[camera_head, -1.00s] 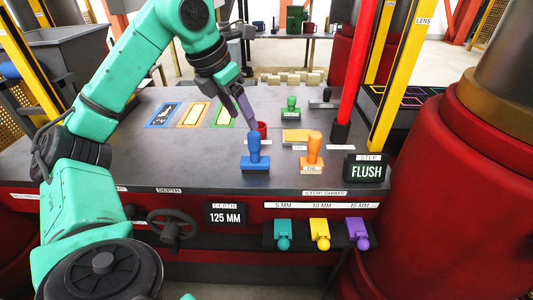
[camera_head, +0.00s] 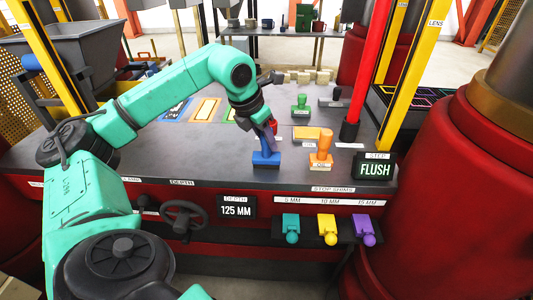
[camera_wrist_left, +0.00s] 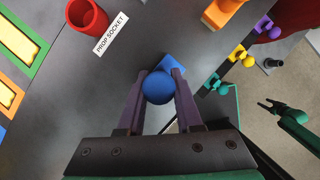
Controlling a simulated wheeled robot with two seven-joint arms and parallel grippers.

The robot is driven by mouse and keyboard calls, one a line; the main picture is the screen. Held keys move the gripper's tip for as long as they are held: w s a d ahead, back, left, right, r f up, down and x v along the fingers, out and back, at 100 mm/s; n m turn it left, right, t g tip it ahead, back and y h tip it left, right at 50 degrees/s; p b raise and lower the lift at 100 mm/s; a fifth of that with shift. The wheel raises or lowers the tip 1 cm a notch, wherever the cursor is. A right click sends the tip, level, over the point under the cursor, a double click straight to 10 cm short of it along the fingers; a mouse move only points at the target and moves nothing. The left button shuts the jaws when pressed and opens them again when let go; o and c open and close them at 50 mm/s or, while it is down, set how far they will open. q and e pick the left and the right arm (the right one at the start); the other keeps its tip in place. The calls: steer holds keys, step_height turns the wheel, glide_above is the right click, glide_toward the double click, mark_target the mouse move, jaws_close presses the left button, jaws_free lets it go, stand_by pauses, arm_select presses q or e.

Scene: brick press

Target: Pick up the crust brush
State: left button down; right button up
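No label in view marks a crust brush, and I cannot tell which tool it is. My left gripper (camera_head: 270,132) is lowered over a blue stamp-like tool (camera_head: 266,158) standing upright on the grey bench. In the left wrist view, the purple fingers of my left gripper (camera_wrist_left: 162,75) lie on both sides of the round blue knob (camera_wrist_left: 158,88); whether they press on it I cannot tell. The tool's base is on the bench. My right gripper (camera_wrist_left: 265,104) shows at the right of the wrist view, apart from the bench, its dark fingers spread and empty.
An orange tool (camera_head: 321,147) stands to the right, a green one (camera_head: 301,104) behind. A red cup-like prop socket (camera_wrist_left: 88,15) is close to my left gripper. A red post (camera_head: 371,70) and a FLUSH display (camera_head: 375,166) bound the right side.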

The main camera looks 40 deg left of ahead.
arm_select(q)
steer(key=shift+r, duration=0.45)
step_height(320, 180, up, 19)
steer(key=p, duration=0.6)
